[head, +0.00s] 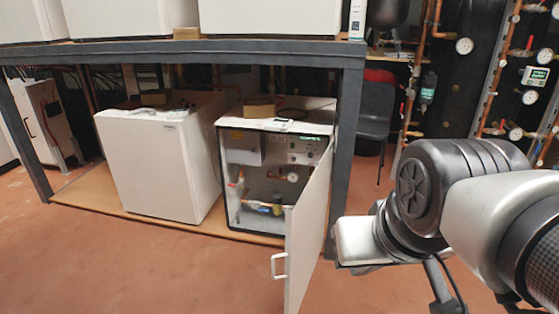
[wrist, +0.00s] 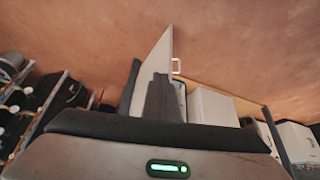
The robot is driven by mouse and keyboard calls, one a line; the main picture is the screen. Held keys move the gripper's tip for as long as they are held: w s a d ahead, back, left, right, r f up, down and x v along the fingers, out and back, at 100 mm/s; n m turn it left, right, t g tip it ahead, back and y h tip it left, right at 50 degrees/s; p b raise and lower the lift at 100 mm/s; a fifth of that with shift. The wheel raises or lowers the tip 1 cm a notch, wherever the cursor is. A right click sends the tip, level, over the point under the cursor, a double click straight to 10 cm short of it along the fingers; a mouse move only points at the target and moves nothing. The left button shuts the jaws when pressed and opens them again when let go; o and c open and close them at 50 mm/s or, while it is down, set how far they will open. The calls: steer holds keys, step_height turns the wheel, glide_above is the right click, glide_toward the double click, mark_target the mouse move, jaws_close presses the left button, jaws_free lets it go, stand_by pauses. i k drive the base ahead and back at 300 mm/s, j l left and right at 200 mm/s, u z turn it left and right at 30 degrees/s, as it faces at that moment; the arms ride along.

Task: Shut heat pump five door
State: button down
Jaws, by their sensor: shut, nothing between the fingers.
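An open white heat pump cabinet (head: 318,116) stands on the low shelf under the bench, its dials, copper pipes and valves showing. Its white door (head: 309,230) is hinged at the right and swung wide open toward the front. A white handle (head: 279,266) sits on the door's free edge. In the wrist view the door (wrist: 153,60) and its handle (wrist: 176,66) appear beyond my gripper (wrist: 162,78). My gripper is shut and empty. Its fingers overlap part of the door in that view; I cannot tell whether they touch. No number on the cabinet is readable.
A closed white unit (head: 160,165) stands left of the open cabinet. The grey bench frame (head: 347,150) has a leg close beside the door's hinge side. Pipes and gauges (head: 464,46) line the wall at right. The reddish floor (head: 140,270) in front is clear.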

mark_target(305, 225)
steer(key=i+u, duration=0.1)
steer(key=i, duration=0.8)
